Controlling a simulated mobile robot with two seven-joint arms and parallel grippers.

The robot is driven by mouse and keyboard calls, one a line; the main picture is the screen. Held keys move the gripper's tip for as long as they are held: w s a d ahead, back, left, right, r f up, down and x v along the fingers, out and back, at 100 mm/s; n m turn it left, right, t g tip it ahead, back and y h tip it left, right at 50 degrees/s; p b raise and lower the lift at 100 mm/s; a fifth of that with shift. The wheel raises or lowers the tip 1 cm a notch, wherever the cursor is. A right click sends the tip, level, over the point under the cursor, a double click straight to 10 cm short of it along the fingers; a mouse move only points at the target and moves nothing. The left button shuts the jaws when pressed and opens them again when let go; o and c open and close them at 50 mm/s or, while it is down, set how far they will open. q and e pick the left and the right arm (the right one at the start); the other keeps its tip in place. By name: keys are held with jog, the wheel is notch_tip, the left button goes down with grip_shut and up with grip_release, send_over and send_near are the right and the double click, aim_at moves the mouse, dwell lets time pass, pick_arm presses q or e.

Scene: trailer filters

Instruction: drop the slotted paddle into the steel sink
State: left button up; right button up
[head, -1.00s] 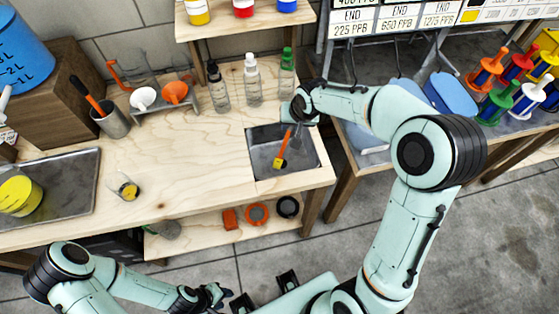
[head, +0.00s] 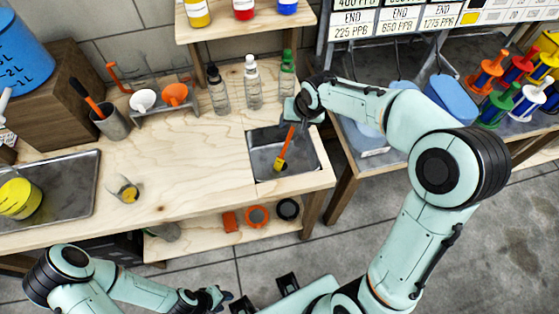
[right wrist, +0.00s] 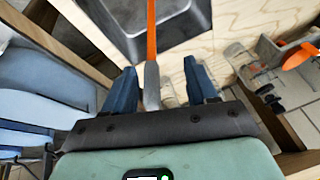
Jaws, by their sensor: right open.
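The slotted paddle has an orange shaft (head: 287,142), a yellow lower end (head: 279,163) and a grey upper end. It stands tilted over the steel sink (head: 306,160), its yellow end low within the basin; contact with the floor is unclear. My right gripper (head: 298,122) is at the sink's back right corner. In the right wrist view, its blue fingers (right wrist: 160,68) are open, with the paddle's grey end (right wrist: 151,88) between them and gaps on both sides. The sink (right wrist: 178,25) shows beyond. My left gripper (head: 212,298) is low in front of the bench, away from the paddle; its jaws are too small to read.
Bottles (head: 254,82) stand behind the sink. A funnel rack (head: 165,105), a steel cup (head: 112,122) and a small glass (head: 126,189) are further left. A side table with blue containers (head: 452,95) stands right. The bench between glass and sink is clear.

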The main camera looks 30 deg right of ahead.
jog(key=v, duration=0.9)
jog(key=shift+r, duration=0.2)
jog(key=shift+s+a+f, duration=0.1)
